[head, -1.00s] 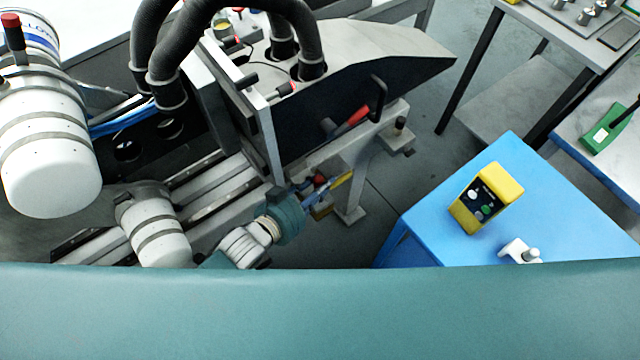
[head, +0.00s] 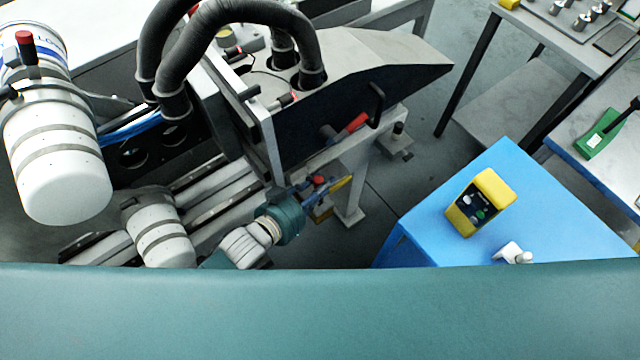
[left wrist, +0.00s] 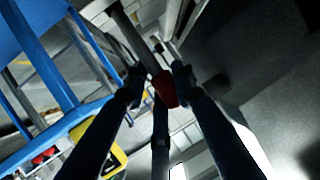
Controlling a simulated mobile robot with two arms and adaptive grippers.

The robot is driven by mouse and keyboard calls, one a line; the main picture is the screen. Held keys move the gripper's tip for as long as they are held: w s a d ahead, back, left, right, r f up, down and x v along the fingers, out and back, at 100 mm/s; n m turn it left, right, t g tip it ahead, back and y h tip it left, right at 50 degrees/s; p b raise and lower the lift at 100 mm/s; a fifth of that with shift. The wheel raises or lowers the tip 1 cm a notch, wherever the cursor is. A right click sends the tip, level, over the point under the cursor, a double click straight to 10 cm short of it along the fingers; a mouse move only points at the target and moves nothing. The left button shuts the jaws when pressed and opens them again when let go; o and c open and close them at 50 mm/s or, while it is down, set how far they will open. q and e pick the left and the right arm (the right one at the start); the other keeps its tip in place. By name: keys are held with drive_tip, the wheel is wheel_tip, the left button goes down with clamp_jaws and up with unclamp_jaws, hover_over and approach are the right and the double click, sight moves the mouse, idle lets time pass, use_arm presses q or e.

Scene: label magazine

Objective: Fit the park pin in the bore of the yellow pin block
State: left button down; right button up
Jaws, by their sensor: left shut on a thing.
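My left gripper (head: 318,193) is low beside the machine's front rail in the head view. In the left wrist view its dark fingers (left wrist: 155,85) are closed around the red knob of the park pin (left wrist: 164,90). A grey shaft runs away up and left from the knob. The red knob also shows small in the head view (head: 318,180). The bore is hidden, and I cannot tell whether the pin touches the block. My right gripper is in neither view.
A blue table (head: 420,230) on the right carries a yellow control box (head: 480,202) and a small white fixture (head: 511,253). The machine's dark sloped housing (head: 370,85) and a red-handled lever (head: 352,124) stand above the gripper. Grey floor is open between machine and table.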

use_arm(q)
drive_tip(key=shift+p, duration=0.55)
idle(1.1)
drive_tip(key=shift+f+b, duration=2.5)
drive_tip(key=shift+f, duration=0.75)
drive_tip(key=c, duration=1.3)
unclamp_jaws()
drive_tip(key=shift+s, duration=0.1)
drive_tip(key=shift+c, duration=0.2)
drive_tip(key=shift+f, duration=0.1)
drive_tip(key=v, duration=1.2)
